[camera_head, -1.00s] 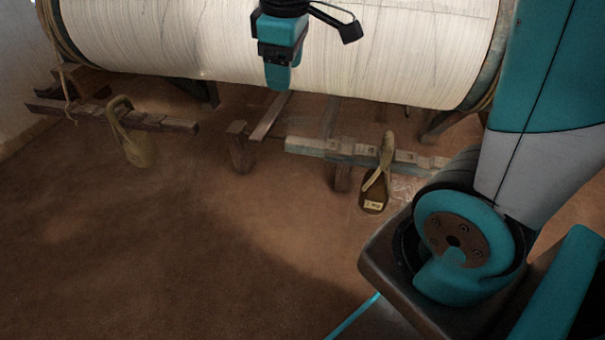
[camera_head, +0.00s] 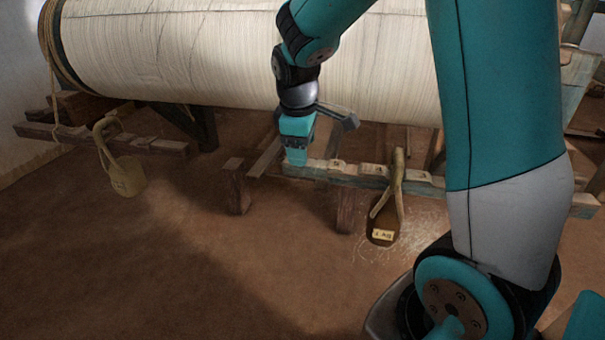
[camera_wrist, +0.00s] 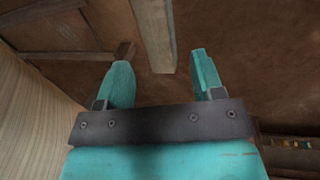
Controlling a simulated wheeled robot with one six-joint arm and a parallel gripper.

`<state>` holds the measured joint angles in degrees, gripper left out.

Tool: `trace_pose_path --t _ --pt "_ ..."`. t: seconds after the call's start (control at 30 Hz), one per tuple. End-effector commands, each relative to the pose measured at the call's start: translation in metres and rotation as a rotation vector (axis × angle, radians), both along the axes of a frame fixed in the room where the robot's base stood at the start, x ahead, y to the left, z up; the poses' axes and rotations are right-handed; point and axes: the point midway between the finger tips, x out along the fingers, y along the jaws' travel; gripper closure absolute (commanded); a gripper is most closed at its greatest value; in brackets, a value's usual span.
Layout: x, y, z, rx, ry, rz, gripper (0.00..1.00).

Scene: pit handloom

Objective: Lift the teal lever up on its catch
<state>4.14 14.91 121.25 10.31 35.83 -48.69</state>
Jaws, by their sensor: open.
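The teal lever (camera_head: 345,174) is a worn wooden bar with faded teal paint and notches on top. It runs low under the right half of the white roll. A brown weight (camera_head: 385,222) with a pale label hangs from it by a strap. My gripper (camera_head: 296,160) is at the lever's left end, pointing down; whether it touches is unclear. In the wrist view my gripper (camera_wrist: 160,68) is open and empty, with a pale wooden bar (camera_wrist: 155,30) showing beyond and between its fingers. I cannot tell whether that bar is the lever. The catch cannot be clearly made out.
The large white warp roll (camera_head: 230,50) lies above and behind. A short dark post (camera_head: 237,187) stands left of the lever. A brown notched bar (camera_head: 150,144) with an olive weight (camera_head: 123,175) is at left. The earth floor (camera_head: 230,290) in front is clear.

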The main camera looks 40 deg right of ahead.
Motion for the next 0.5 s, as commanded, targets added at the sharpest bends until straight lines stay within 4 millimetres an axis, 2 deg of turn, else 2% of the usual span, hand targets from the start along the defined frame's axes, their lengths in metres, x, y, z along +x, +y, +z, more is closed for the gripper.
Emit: trace_pose_path --t 0.03,0.2,0.5 --pt "0.001 -0.002 -0.016 0.000 0.003 0.000 0.39" --pt "0.004 -0.006 -0.041 0.000 0.001 0.000 0.39" --pt "0.006 -0.008 -0.054 0.001 -0.001 0.000 0.39"
